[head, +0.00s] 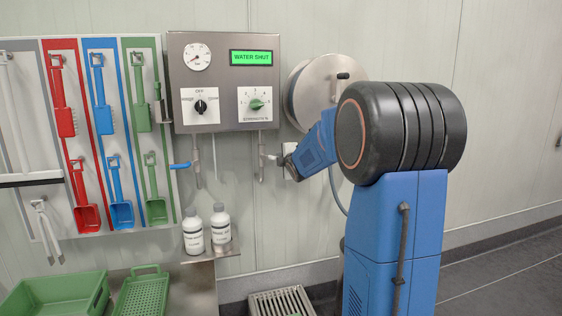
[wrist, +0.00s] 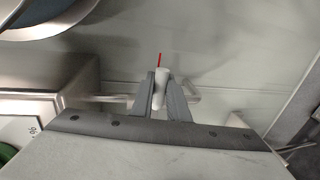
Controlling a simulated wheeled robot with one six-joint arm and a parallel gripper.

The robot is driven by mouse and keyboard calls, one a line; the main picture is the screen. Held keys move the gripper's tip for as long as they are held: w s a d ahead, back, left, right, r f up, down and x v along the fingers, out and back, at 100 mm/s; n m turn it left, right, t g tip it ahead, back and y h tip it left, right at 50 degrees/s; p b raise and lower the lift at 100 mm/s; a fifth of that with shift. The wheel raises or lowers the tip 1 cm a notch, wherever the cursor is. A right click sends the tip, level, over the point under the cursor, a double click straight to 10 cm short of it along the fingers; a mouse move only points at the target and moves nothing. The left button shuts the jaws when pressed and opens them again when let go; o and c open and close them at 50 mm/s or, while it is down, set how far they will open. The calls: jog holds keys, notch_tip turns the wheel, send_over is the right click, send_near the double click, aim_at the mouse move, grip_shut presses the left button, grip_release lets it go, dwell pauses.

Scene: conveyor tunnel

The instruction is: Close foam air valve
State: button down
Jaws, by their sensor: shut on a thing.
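The foam air valve appears to be the right-hand valve (head: 261,154) on the pipe below the steel control box. A short pale handle sticks out from it towards my gripper (head: 277,160). In the wrist view, my gripper (wrist: 160,88) has its two grey fingers closed on a white handle (wrist: 161,80) with a thin red line at its far end. The valve's exact angle is too small to tell.
The control box (head: 222,70) has a gauge, two dials and a green display reading "WATER SHUT". A blue-handled valve (head: 181,165) hangs to the left. A hose reel (head: 318,85) is right of the box. Two white bottles (head: 193,232) stand on a shelf below.

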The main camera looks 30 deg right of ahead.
dwell(0.4)
jog(key=c, duration=1.7)
grip_release()
jog(key=shift+a, duration=0.1)
jog(key=v, duration=1.7)
jog(key=shift+s+r, duration=0.1)
jog(key=shift+s, duration=0.1)
